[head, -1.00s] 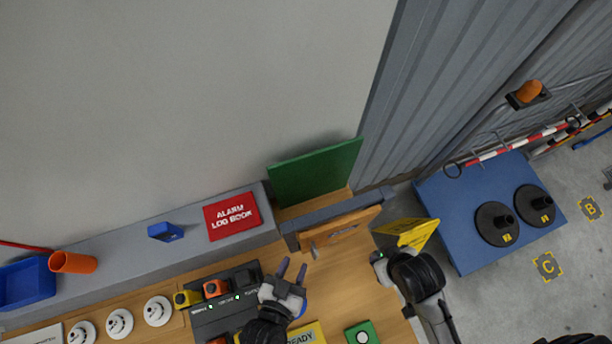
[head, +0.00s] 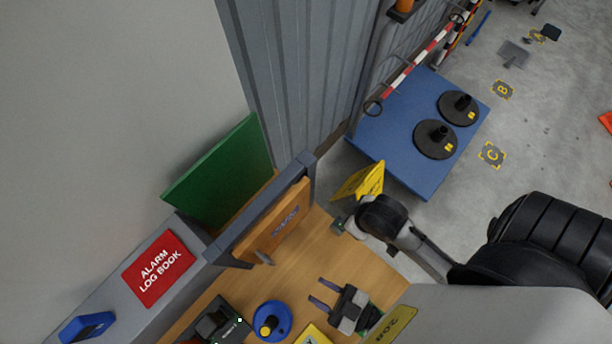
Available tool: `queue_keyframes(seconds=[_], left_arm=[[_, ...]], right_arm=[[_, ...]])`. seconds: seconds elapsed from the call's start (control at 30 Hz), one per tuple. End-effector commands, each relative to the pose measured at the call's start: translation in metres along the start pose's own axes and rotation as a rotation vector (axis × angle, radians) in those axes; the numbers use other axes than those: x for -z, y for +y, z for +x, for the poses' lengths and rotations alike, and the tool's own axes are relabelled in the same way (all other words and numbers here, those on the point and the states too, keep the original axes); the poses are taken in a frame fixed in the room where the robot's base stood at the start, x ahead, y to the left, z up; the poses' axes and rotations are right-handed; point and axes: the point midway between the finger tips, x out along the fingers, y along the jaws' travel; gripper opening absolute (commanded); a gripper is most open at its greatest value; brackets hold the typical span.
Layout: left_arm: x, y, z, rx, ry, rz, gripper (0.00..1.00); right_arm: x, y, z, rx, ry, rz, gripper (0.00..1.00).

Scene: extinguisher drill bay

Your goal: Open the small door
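The small door (head: 280,222) is an orange-brown wooden panel in a grey frame (head: 305,166) on the wooden bench top. A grey handle (head: 264,258) sticks out from its lower left part. The panel looks parallel to its frame; I cannot tell whether it is fully closed. My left gripper (head: 316,292) is over the bench in front of the door, its two dark fingers apart and empty, pointing left towards the handle without touching it. My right gripper (head: 340,226) is near the door's right end by the yellow sign; its fingers are hidden.
A green panel (head: 222,172) stands behind the door. A red alarm log book (head: 158,268) lies on the grey ledge. A yellow sign (head: 358,182) and blue platform (head: 400,160) are right.

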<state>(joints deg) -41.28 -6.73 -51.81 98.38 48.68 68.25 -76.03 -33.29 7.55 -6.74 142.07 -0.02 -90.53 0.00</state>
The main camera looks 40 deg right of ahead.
Motion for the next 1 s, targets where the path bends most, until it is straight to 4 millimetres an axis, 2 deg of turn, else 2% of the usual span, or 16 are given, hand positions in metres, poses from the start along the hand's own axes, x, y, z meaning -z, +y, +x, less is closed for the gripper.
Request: queue_keyframes(seconds=[0.17, 0.6, 0.8, 1.0], left_arm=[[0.002, -0.001, 0.021, 0.008, 0.004, 0.0, 0.36], [0.002, -0.001, 0.101, 0.005, 0.004, 0.0, 0.36], [0.001, -0.001, 0.123, 0.005, 0.003, 0.001, 0.36], [0.001, -0.002, 0.133, 0.005, 0.001, 0.001, 0.36]], right_arm=[[0.002, -0.002, -0.006, 0.007, 0.002, 0.006, 0.43], [0.008, -0.004, -0.02, 0.014, 0.004, 0.012, 0.43], [0.009, -0.004, -0.024, 0.013, 0.004, 0.011, 0.43], [0.009, -0.002, -0.025, 0.008, 0.003, 0.005, 0.43]])
